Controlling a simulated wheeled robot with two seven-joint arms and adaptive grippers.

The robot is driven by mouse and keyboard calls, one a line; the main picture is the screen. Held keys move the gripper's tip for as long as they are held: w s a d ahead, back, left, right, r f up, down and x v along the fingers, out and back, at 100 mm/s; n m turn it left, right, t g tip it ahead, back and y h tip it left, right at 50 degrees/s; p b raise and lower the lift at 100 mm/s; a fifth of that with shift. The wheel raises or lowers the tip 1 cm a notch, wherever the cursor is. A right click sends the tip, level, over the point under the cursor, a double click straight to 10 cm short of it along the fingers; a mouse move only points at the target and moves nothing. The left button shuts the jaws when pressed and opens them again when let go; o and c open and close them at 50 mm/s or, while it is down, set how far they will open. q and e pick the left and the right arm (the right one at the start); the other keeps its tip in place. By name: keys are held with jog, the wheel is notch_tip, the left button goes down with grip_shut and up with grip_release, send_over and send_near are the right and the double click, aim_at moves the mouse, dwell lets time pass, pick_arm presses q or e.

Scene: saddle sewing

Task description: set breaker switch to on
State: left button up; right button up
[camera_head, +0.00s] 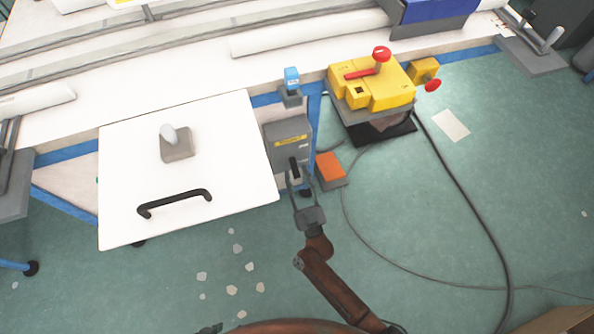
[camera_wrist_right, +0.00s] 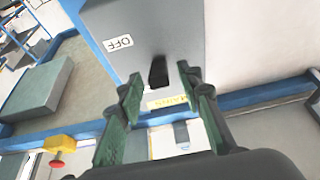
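The breaker is a grey box (camera_head: 284,131) with a yellow label, on the blue frame right of the white panel. The right wrist view shows the box (camera_wrist_right: 170,30) upside down, with an "OFF" label (camera_wrist_right: 118,42). Its black switch lever (camera_wrist_right: 158,72) also shows in the head view (camera_head: 294,166). My right gripper (camera_head: 297,176) is open at the box front. In the wrist view its green-padded fingers (camera_wrist_right: 161,88) stand either side of the lever, with gaps. Contact cannot be seen. A small dark part at the bottom edge may be my left gripper (camera_head: 210,328); its fingers cannot be made out.
A white panel (camera_head: 120,150) with a black handle (camera_head: 174,201) is left of the box. An orange-topped block (camera_head: 331,167) stands close right of the gripper. A yellow control box (camera_head: 370,85) with a red lever is further right. Cables cross the green floor.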

jog(key=shift+w+a+r, duration=0.15)
jog(key=shift+w+r, duration=0.05)
jog(key=shift+w, duration=0.25)
grip_shut()
dwell(0.5)
